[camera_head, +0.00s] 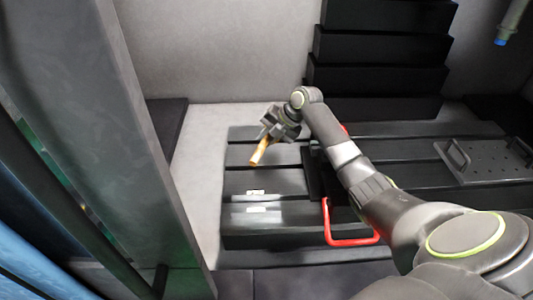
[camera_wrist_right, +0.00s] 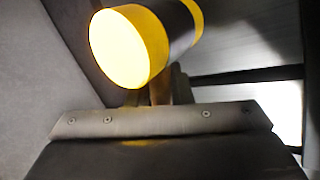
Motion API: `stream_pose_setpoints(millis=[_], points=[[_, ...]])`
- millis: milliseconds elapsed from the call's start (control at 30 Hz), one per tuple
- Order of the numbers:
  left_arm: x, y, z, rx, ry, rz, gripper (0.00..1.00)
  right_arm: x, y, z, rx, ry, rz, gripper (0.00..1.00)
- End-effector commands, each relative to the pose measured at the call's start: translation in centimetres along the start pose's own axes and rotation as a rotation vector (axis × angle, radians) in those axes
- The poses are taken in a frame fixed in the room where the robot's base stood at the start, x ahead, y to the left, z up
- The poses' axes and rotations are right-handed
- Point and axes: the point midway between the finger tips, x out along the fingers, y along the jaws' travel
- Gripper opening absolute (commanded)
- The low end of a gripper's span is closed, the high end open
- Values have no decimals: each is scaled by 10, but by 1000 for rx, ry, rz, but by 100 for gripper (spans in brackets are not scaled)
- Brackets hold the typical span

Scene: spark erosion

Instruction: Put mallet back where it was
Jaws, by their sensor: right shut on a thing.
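The mallet (camera_head: 259,153) is in my right gripper (camera_head: 270,132); in the head view its orange-brown handle sticks out below the fingers, tilted down to the left, above the dark slotted table (camera_head: 268,183). In the right wrist view the mallet's head (camera_wrist_right: 128,47) is large and close, with a bright yellow face and a dark middle band. A short brown piece of handle shows under it, between the fingers. My right gripper is shut on the mallet, above the table's far left part. The mallet's head is hard to make out in the head view. My left gripper is out of view.
A red handle (camera_head: 349,241) sticks up at the table's front. A perforated grey plate with handles (camera_head: 487,161) lies on the right. Black stepped blocks (camera_head: 378,78) rise at the back. A grey post (camera_head: 110,130) stands at left.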

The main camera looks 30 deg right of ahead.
Motion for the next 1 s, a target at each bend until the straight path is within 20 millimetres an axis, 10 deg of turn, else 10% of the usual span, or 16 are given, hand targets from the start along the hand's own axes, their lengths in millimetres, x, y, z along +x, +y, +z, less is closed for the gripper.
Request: stream_pose_setpoints(millis=[767, 800, 1000], points=[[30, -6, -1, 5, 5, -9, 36, 34, -22, 0, -2, -1, 2, 0], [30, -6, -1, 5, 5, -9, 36, 35, -24, 0, 0, 0, 0, 20], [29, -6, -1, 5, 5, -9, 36, 34, -23, 0, 0, 0, 0, 41]])
